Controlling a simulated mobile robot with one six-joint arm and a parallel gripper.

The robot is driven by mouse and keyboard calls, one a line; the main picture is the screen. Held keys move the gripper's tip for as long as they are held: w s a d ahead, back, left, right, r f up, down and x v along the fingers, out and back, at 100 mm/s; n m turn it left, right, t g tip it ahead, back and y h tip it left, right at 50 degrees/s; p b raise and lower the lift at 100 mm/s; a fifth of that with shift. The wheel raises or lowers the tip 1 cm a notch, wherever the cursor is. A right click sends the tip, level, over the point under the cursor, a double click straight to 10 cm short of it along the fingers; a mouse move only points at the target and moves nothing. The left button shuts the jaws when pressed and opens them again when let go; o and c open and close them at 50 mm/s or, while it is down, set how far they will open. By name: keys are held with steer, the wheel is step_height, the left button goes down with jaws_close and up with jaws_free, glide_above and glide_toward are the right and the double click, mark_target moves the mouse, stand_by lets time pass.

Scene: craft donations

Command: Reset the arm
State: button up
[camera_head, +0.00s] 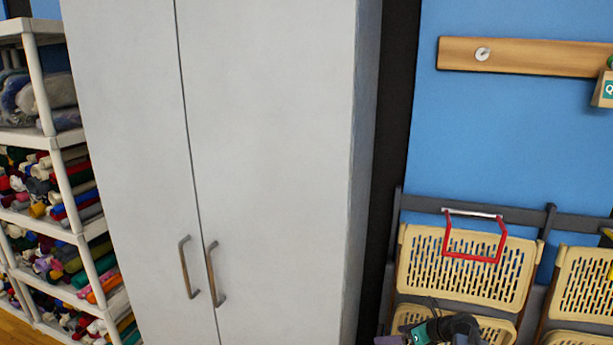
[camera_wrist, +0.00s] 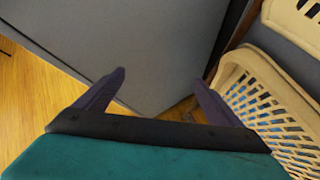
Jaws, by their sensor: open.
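My gripper (camera_wrist: 159,78) shows in the wrist view with its two dark purple fingers spread wide apart. Nothing is between the fingers. Behind them are a grey cabinet panel and a wooden floor. The rest of the arm is out of frame.
A tall grey two-door cabinet (camera_head: 270,150) stands shut. Left of it is a white shelf rack (camera_head: 66,190) full of fabric rolls. Wooden floor (camera_wrist: 35,100) shows in the wrist view.

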steer(key=s+a+f+n+g+h+b, duration=0.1)
steer(key=s+a+f+n+g, duration=0.35)
steer(key=s+a+f, duration=0.6)
steer(key=s+a+f+n+g+b, duration=0.1)
steer(key=s+a+f+n+g, duration=0.45)
steer(key=s+f, duration=0.85)
steer(key=s+a+f+n+g+h, duration=0.1)
steer(key=s+f+n+h, duration=0.2)
steer(key=s, duration=0.4)
steer(key=s+a+f+n, duration=0.1)
steer(key=s+f+n, duration=0.2)
steer(key=s+n, duration=0.3)
steer(key=s+d+n+g+h, duration=0.1)
steer(key=s+d+n+h, duration=0.2)
steer(key=s+d+n, duration=0.3)
steer(key=shift+s+d+n, duration=0.3)
steer(key=shift+s+n, duration=0.05)
steer(key=shift+n, duration=2.35)
